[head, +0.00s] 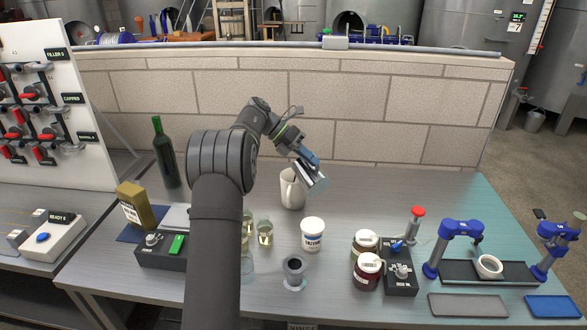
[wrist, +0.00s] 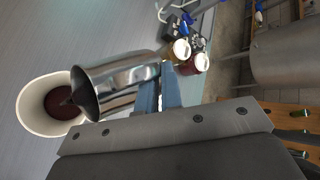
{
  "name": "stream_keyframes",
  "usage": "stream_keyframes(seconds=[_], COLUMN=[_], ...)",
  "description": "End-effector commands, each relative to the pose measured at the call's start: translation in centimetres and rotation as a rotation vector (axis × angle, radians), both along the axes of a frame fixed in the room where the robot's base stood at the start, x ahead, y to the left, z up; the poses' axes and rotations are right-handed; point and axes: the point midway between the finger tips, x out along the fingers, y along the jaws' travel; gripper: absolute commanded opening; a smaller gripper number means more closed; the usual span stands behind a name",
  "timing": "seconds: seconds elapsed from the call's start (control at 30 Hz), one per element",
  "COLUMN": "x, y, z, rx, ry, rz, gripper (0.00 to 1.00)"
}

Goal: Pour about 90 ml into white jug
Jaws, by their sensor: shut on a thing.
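My gripper (head: 309,160) is shut on a shiny metal vessel (head: 312,177), which is steeply tilted. In the wrist view the blue fingers (wrist: 158,92) close on the metal vessel (wrist: 125,80), and its dark mouth points left over the white jug (wrist: 30,98). The white jug (head: 291,192) stands upright on the bench, just left of and below the vessel. Dark red liquid shows inside the jug in the wrist view. I cannot tell whether a stream is running from the lip, or how much the vessel holds.
A white tub (head: 312,236), lidded jars (head: 368,270) and a small dark cup (head: 294,270) stand in front. Small glasses (head: 265,232) are beside my arm. A green bottle (head: 165,155) stands back left.

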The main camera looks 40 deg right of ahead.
Motion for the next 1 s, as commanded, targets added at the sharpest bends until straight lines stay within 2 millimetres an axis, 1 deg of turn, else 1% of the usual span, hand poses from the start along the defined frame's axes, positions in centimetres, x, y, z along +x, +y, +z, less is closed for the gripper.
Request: stream_keyframes(seconds=[0.3,0.67,1.0], x=[0.9,0.8,1.5], y=[-0.1,-0.1,-0.2], z=[0.3,0.4,0.6], rx=[0.003,0.003,0.006], ry=[0.036,0.039,0.071], rz=[0.002,0.0,-0.001], gripper=[0.0,0.0,0.0])
